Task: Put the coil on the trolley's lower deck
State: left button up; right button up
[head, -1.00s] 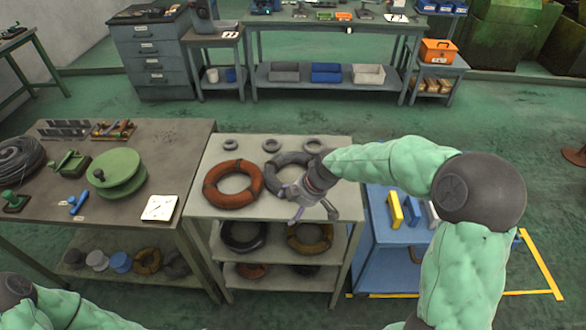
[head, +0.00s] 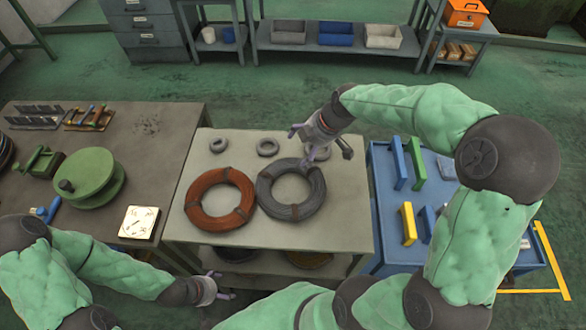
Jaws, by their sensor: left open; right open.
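A grey coil (head: 291,190) lies flat on the top of a beige rack (head: 335,228), touching or nearly touching an orange-brown coil (head: 219,199) on its left. My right gripper (head: 318,150) is open and empty at the grey coil's far right rim; whether a finger touches it I cannot tell. My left gripper (head: 224,285) is open and empty in front of the rack, low in the picture. A blue trolley (head: 384,205) stands right of the rack; its lower deck is mostly hidden by its top and my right arm.
Yellow, green and blue blocks stand on the trolley's top. A workbench (head: 175,150) with a green reel (head: 90,177) adjoins the rack's left side. Yellow tape marks the floor at right.

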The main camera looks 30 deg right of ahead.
aim_at(293, 160)
jog(key=x, duration=0.5)
jog(key=shift+f+b, duration=0.25)
jog(key=shift+b, duration=0.15)
jog(key=shift+s+b+x, duration=0.15)
jog(key=shift+b+x, duration=0.1)
jog(key=shift+x, duration=1.1)
jog(key=shift+s+b+x, duration=0.15)
jog(key=shift+b+x, duration=0.05)
jog(key=shift+x, duration=1.1)
jog(key=shift+d, duration=0.15)
grip_shut()
jog(key=shift+r, duration=0.25)
notch_tip(293, 160, up, 3)
jog(key=shift+w+f+p, duration=0.1)
jog(key=shift+f+p, duration=0.15)
jog(key=shift+p, duration=0.15)
jog(key=s+a+r+p, duration=0.2)
jog(key=s+a+r, duration=0.1)
jog(key=s+r, duration=0.7)
jog(key=s, duration=0.3)
jog(key=shift+s, duration=0.4)
